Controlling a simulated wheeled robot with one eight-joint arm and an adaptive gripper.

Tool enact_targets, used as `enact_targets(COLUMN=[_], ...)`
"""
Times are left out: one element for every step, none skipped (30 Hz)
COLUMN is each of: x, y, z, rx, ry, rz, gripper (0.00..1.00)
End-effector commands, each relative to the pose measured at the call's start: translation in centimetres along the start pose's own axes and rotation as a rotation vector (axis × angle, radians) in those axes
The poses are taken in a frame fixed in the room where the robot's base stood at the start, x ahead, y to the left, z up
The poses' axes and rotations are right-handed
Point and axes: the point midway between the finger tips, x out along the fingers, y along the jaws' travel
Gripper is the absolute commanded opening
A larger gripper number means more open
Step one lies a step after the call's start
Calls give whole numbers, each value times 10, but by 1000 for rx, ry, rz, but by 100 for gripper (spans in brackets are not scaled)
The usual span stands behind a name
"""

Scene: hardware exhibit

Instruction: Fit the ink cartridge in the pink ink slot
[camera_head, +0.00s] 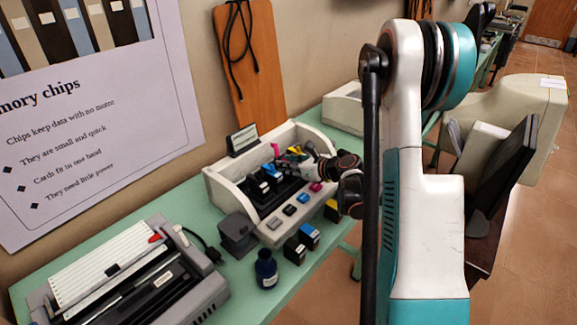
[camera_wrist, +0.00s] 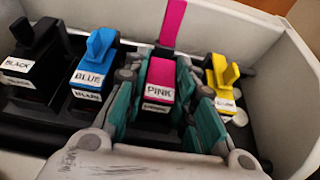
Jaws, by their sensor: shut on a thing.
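The ink cartridge (camera_wrist: 161,84), with a bright pink top and a white PINK label, sits between the teal fingers of my gripper (camera_wrist: 163,72). My gripper is shut on its sides. It is in the row between the blue cartridge (camera_wrist: 97,70) and the yellow cartridge (camera_wrist: 223,85). A tall pink tab (camera_wrist: 173,22) rises behind it. Its lower part and the pink slot are hidden, so I cannot tell how deep it sits. In the head view my gripper (camera_head: 291,154) reaches into the open white printer (camera_head: 222,187), and the pink tab (camera_head: 276,149) shows beside it.
The black cartridge (camera_wrist: 32,62) stands at the row's left. The printer's white walls enclose the row closely. On the green table (camera_head: 215,270), loose cartridges (camera_head: 295,250), an ink bottle (camera_head: 266,270) and a dark box (camera_head: 238,234) stand before the printer.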

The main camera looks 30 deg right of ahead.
Motion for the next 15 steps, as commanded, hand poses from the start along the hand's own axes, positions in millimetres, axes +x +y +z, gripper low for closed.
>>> enact_targets(x=[1,2,1,1,1,1,1,1,1,1,1,1,1,1,0], y=[1,1,1,1,1,1,1,1,1,1,1,1,1,1,1], z=[-5,-6,-5,-5,-6,-6,-6,-6,-6,-6,-6,-7,-7,-7,-7], rx=[-4,-4,-4,-5,-5,-5,-5,-5,-5,-5,-5,-5,-5,-5,-5], ry=[7,7,8,9,9,10,10,10,10,10,10,10,10,11,11], rz=[2,2,2,2,2,2,2,2,2,2,2,2,2,2,2], gripper=[2,2,33,40,44,44,44,44,44,44,44,44,44,44,44])
